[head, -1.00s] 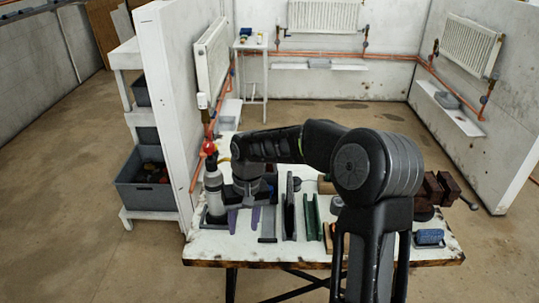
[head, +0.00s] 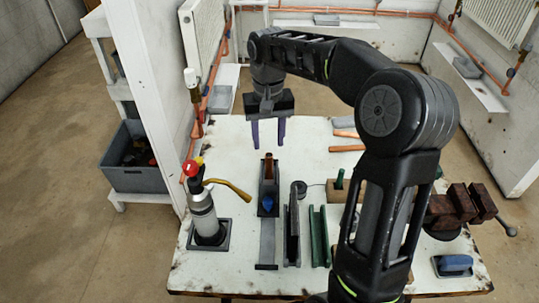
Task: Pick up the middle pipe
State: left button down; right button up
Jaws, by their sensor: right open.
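Short copper-coloured pipe pieces lie on the white workbench (head: 310,160) in the head view. One copper piece (head: 345,133) lies behind another copper piece (head: 347,148), both just right of my right gripper and partly hidden by my arm. I cannot tell which is the middle pipe. My right gripper (head: 268,146) points down over the back of the bench, its two purple fingers apart with nothing between them. It is left of the copper pieces and apart from them. My left gripper is not in view.
A torch bottle (head: 203,213) with a yellow nozzle stands at the left. A grey holder (head: 268,188), a dark channel (head: 292,235) and a green channel (head: 319,237) are in front of the gripper. A vise (head: 460,207) and a blue-topped block (head: 453,264) are at the right.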

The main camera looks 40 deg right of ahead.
aim_at(269, 155)
jog(key=shift+s+a+r, duration=0.15)
jog(key=shift+f, duration=1.35)
jog(key=shift+f+p, duration=0.35)
jog(key=shift+p, duration=0.05)
notch_tip(269, 155, down, 4)
jog(key=shift+r+p, duration=0.25)
jog(key=shift+p, duration=0.35)
jog(key=shift+f, duration=0.5)
jog(key=shift+c, duration=0.4)
grip_shut()
